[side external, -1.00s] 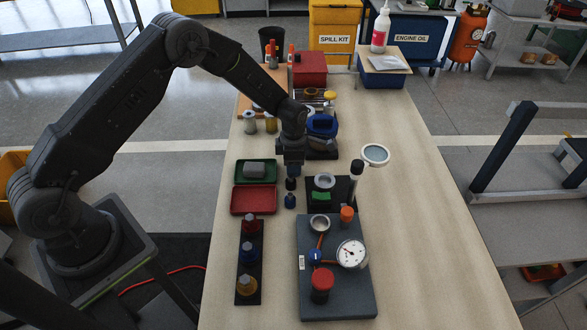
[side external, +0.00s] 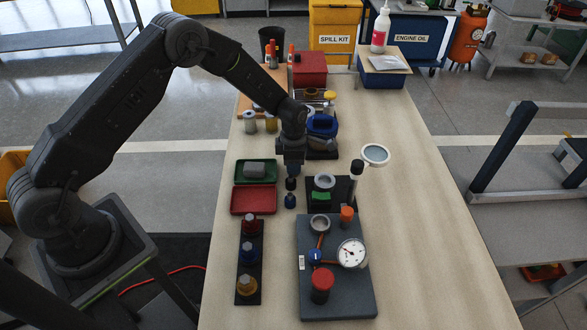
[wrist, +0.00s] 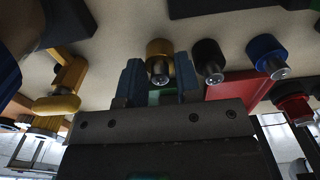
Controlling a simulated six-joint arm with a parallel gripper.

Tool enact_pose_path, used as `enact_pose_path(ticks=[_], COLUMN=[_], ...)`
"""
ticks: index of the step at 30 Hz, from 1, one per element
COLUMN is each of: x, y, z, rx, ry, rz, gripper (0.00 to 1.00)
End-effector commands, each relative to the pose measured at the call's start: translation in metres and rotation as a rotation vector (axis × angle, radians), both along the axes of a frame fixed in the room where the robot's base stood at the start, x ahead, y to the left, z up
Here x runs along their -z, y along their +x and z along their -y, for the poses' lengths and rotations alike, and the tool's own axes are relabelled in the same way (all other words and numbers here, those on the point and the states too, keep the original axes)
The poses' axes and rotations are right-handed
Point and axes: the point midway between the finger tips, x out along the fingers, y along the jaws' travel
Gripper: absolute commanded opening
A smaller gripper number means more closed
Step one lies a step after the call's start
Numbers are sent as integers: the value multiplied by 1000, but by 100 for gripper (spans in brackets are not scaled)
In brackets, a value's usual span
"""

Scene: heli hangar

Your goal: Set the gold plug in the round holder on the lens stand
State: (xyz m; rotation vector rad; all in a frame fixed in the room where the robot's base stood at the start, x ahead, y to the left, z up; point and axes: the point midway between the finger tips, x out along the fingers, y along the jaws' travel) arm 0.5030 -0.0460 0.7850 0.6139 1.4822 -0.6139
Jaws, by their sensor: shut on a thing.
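My gripper (side external: 291,170) is low over the table, just behind a black plug (side external: 291,184) and a blue plug (side external: 290,201). In the wrist view the gold plug (wrist: 159,50), with a silver knob, sits between the fingers of my gripper (wrist: 160,82), which are shut on it. My gripper hides it in the side view. The lens stand (side external: 340,205) is a black base to the right of my gripper, with a post and a white-rimmed lens (side external: 374,154). Its round holder (side external: 324,181) is a grey ring at the back of the base. A green block (side external: 321,197) lies in front of the ring.
Green (side external: 240,181) and red (side external: 254,201) trays lie to the left. A plug rack (side external: 249,270) stands nearer the camera, beside a grey gauge plate (side external: 340,300). A blue-handled object (side external: 320,125) is close behind my gripper. The table's right side is clear.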

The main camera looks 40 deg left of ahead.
Motion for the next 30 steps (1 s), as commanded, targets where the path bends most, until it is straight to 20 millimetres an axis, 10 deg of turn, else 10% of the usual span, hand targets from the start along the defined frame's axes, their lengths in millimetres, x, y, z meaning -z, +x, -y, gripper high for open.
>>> enact_pose_path(ticks=[30], x=[-47], y=[1], z=[0], rx=[0], ry=[0], rz=[1], gripper=[9])
